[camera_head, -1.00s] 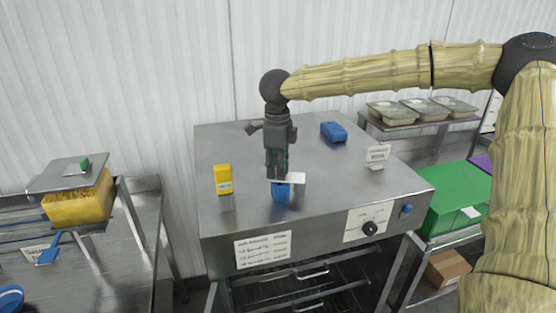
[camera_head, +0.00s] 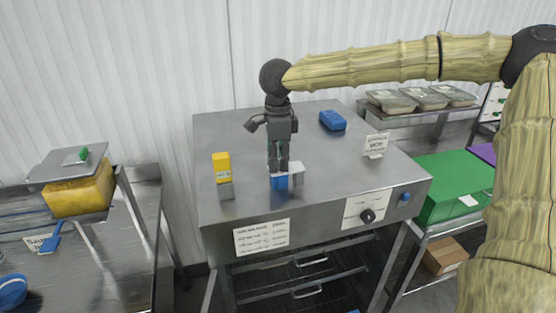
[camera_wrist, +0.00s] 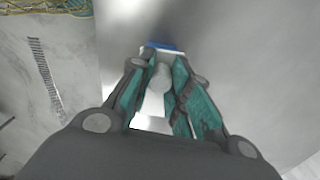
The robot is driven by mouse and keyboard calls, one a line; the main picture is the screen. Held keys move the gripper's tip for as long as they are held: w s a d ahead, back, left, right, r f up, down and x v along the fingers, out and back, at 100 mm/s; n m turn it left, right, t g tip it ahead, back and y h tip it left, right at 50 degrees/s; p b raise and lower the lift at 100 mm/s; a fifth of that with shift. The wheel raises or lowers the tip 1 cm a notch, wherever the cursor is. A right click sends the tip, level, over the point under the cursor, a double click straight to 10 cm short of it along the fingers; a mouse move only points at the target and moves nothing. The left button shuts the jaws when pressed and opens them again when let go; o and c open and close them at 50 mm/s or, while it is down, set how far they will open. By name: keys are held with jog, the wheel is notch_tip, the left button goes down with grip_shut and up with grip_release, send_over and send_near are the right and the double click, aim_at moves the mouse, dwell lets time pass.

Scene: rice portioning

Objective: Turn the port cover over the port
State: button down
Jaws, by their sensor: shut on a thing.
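My gripper (camera_head: 279,166) points down at the front middle of the steel machine top. Its teal-padded fingers (camera_wrist: 158,75) are shut on a small pale piece, which I take to be the port cover (camera_wrist: 154,102). A blue face (camera_head: 280,182) shows just below the fingertips, and a blue edge (camera_wrist: 164,46) shows beyond them in the wrist view. A small grey-white block (camera_head: 298,172) stands right beside it. The fingers hide much of the cover, and I cannot make out the port opening.
A yellow block on a grey base (camera_head: 222,168) stands to the left on the steel machine top (camera_head: 330,160). A blue block (camera_head: 332,121) lies at the back and a small sign (camera_head: 375,146) stands at the right. A black knob (camera_head: 367,216) is on the front panel.

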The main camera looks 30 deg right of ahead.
aim_at(279, 160)
jog(key=shift+r, duration=0.1)
jog(key=c, duration=1.3)
grip_release()
jog(key=shift+s+d, duration=0.1)
jog(key=shift+r, duration=0.15)
notch_tip(279, 160, up, 12)
jog(key=shift+f, duration=0.2)
